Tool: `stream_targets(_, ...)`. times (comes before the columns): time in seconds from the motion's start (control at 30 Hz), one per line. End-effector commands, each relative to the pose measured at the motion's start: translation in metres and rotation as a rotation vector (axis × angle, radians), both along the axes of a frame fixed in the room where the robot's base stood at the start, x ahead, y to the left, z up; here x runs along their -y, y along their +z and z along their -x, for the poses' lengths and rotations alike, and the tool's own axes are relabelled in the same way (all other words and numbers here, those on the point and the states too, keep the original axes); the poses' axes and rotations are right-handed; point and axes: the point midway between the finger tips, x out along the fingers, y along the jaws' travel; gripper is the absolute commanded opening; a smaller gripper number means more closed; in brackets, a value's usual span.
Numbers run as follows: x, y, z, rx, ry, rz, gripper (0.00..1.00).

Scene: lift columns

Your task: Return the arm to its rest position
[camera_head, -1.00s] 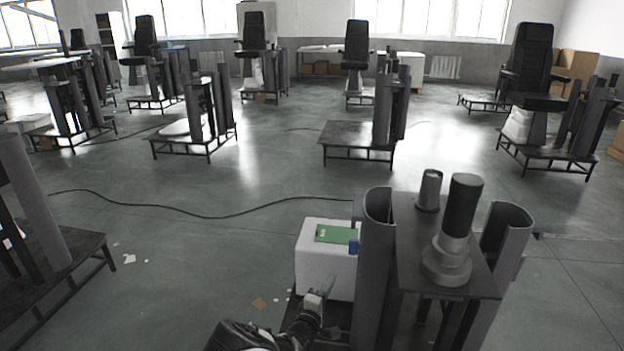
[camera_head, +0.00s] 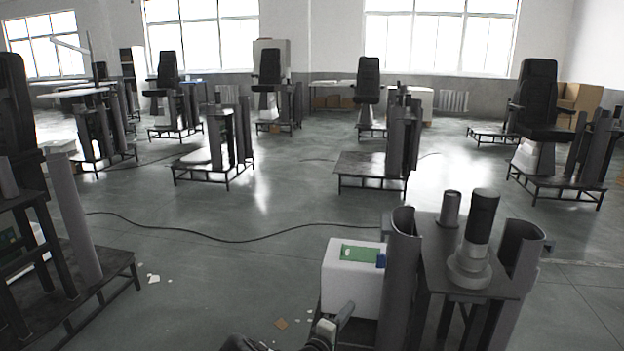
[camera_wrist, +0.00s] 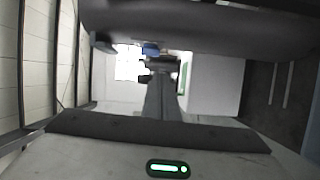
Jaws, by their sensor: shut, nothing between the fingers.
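My gripper (camera_head: 345,312) is at the bottom of the head view, in front of the lower part of a white box (camera_head: 345,295). It is shut and holds nothing. Its fingers also show in the wrist view (camera_wrist: 162,92), pointing away from the camera. My arm leaves the head view at the bottom edge, so most of it is hidden. Whether the gripper touches the box cannot be told.
A green board (camera_head: 360,253) lies on the white box. A lift column stand (camera_head: 440,260) with upright cylinders is close on the right. Another stand (camera_head: 95,275) is at the left. A cable (camera_head: 235,240) crosses the floor; open floor lies beyond.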

Motion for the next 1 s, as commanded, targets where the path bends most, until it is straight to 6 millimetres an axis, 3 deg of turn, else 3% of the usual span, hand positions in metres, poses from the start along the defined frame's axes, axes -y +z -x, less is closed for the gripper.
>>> stream_targets(0.27,0.067,0.076,0.025,-0.006,-0.308,-0.148,0.0)
stream_targets(0.37,0.095,0.107,0.047,-0.028,-0.443,-0.235,0.0)
stream_targets(0.53,0.133,0.159,0.103,-0.102,-0.665,-0.438,0.0)
stream_targets(0.77,0.145,0.218,0.188,-0.234,-0.83,-0.755,0.0)
stream_targets(1.0,0.124,0.275,0.275,-0.361,-0.815,-1.082,0.0)
